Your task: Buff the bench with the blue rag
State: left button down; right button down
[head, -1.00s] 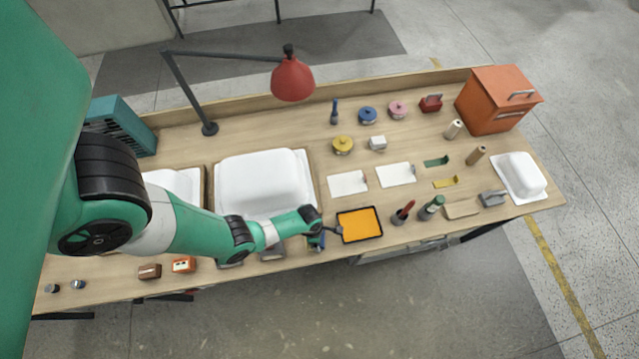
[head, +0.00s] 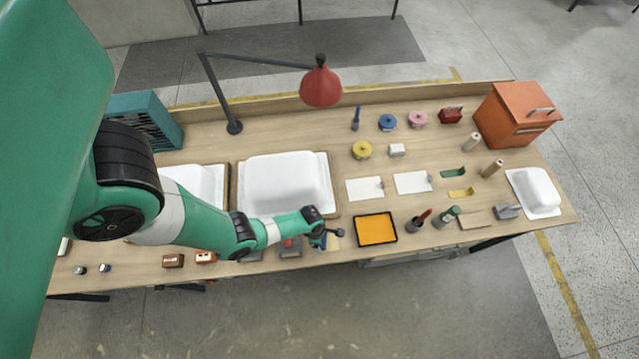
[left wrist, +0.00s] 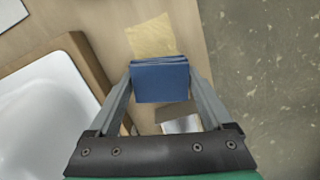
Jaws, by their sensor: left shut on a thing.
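My left gripper (head: 322,238) is low over the front edge strip of the wooden bench (head: 430,150), left of the orange tray. In the left wrist view my left gripper (left wrist: 160,85) is shut on a folded blue rag (left wrist: 160,82), held between its two grey fingers. A pale yellow patch (left wrist: 150,36) lies on the bench just beyond the rag; it also shows in the head view (head: 334,243), partly hidden by the gripper. Whether the rag touches the bench, I cannot tell. My right gripper is not in view.
An orange tray (head: 376,229) is right of the gripper. A large white tub shell (head: 284,183) stands behind it. A red lamp (head: 321,87) hangs over the back. Small tools and several discs fill the right side. A metal block (left wrist: 182,124) lies near the rag.

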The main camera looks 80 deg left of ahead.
pick_arm(q)
jog(key=shift+r+p, duration=1.85)
jog(key=shift+r, duration=0.35)
